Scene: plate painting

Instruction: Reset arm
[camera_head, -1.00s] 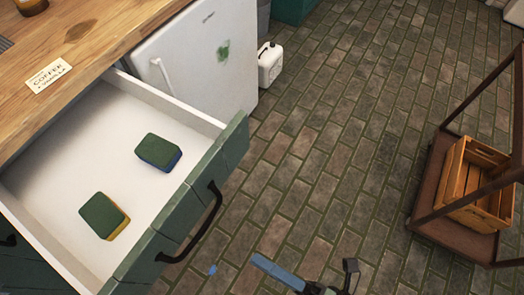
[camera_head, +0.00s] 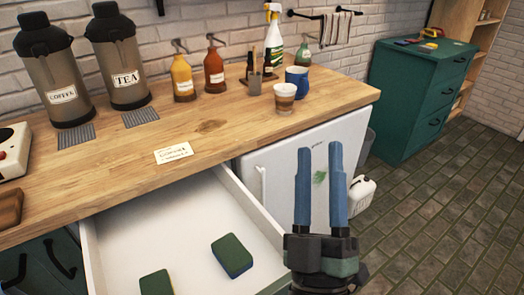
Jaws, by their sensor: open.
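My gripper (camera_head: 320,170) is raised in the lower middle of the head view, with its two blue fingers pointing up. It is open and empty, with a gap between the fingers. It appears in front of the white fridge (camera_head: 285,172) and to the right of the open drawer (camera_head: 262,218). Two green-topped sponges lie in the drawer. One has a blue underside (camera_head: 232,257); the other sponge (camera_head: 156,284) is partly cut off by the bottom edge of the view.
The wooden counter (camera_head: 225,125) holds a coffee dispenser (camera_head: 62,85), a tea dispenser (camera_head: 125,75), several bottles, a blue cup (camera_head: 297,80) and a striped cup (camera_head: 285,98). A teal cabinet (camera_head: 408,100) stands at the back right. The tiled floor (camera_head: 445,215) on the right is clear.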

